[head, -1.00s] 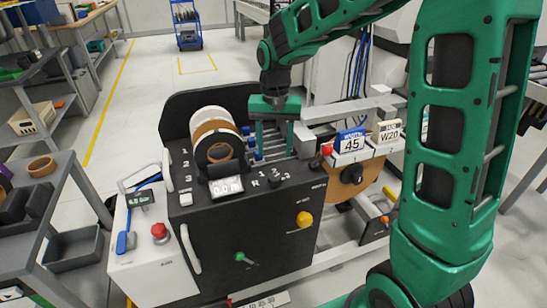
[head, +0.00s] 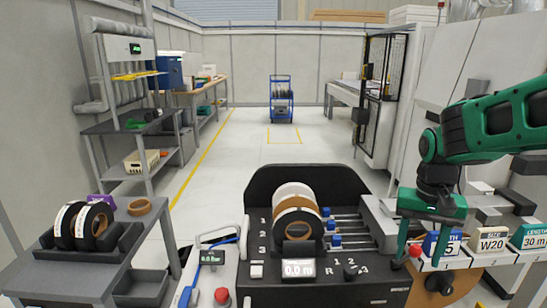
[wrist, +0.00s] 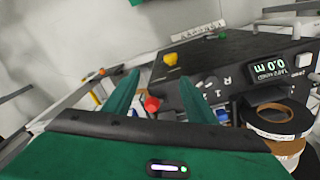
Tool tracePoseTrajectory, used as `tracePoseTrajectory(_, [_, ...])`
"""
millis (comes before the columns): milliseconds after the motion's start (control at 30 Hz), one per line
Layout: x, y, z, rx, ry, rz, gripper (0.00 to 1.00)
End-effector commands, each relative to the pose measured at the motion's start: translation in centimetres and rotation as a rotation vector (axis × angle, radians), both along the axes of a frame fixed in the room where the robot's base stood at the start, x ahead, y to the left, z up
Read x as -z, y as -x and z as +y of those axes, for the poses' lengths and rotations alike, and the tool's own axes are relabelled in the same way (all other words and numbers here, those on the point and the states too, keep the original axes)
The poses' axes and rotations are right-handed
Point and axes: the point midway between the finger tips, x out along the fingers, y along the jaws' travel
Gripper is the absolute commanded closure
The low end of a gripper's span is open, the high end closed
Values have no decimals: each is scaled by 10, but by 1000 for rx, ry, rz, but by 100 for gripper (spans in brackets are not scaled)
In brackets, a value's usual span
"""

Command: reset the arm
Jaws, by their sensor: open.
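My gripper (head: 422,238) is at the right in the head view, pointing down, with its fingers apart and nothing between them. It hangs over the right side of the black edge banding machine (head: 262,272), near the sign blocks. In the wrist view the two green fingers of my gripper (wrist: 155,98) are spread, and a red knob (wrist: 152,104) shows beyond the gap between them. My green arm reaches in from the right edge of the head view.
White, brown and black tape rolls (head: 297,215) stand on the machine. Sign blocks, including W20 (head: 491,240), sit at the right. A grey table (head: 150,228) with more rolls is at the left. A blue cart (head: 281,100) stands far back on open floor.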

Motion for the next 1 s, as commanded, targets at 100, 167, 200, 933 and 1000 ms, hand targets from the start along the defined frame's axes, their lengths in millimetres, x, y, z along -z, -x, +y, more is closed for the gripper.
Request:
tracePoseTrajectory(100, [-6, 53, -32, 33, 1, -1, 49])
tracePoseTrajectory(167, [-6, 80, -44, 45, -4, 1, 49])
tracePoseTrajectory(200, [-5, 98, -50, 52, -8, 2, 49])
tracePoseTrajectory(933, [13, 202, -69, 84, -57, 3, 49])
tracePoseTrajectory(1000, [13, 202, -69, 84, -57, 3, 49])
